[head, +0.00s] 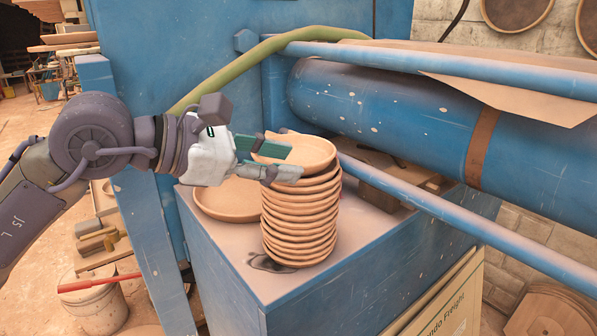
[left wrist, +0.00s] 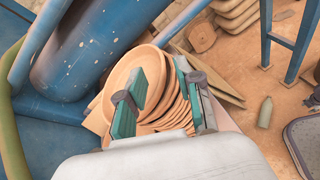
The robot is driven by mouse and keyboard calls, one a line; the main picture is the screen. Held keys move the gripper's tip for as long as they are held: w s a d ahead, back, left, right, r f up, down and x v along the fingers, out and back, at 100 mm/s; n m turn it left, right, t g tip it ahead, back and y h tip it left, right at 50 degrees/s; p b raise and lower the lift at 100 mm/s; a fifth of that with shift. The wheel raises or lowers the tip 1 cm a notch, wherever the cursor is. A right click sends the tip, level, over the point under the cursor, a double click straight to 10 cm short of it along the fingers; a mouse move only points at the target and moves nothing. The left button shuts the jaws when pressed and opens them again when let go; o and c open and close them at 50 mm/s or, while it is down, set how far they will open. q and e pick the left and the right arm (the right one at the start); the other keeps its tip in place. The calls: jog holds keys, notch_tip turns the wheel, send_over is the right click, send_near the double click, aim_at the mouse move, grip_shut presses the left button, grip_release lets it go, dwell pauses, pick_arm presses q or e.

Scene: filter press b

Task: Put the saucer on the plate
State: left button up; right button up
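A tall stack of round clay saucers stands on a blue block. The top saucer (head: 312,150) sits tilted on the stack; it also shows in the left wrist view (left wrist: 122,75). A wider clay plate (head: 222,212) lies on the block left of the stack, partly hidden by my left gripper. I cannot make out the plate in the left wrist view. My left gripper (head: 283,162) is at the near left rim of the top saucer. My right gripper is not in view.
A blue cylinder (head: 400,110) and blue rails (head: 450,67) run close behind and right of the stack. A green hose (head: 235,68) arches behind my left gripper. The block's top (head: 240,258) has bare room at its front left.

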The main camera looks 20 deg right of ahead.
pick_arm(q)
jog(key=b+v, duration=0.2)
jog(key=v, duration=0.8)
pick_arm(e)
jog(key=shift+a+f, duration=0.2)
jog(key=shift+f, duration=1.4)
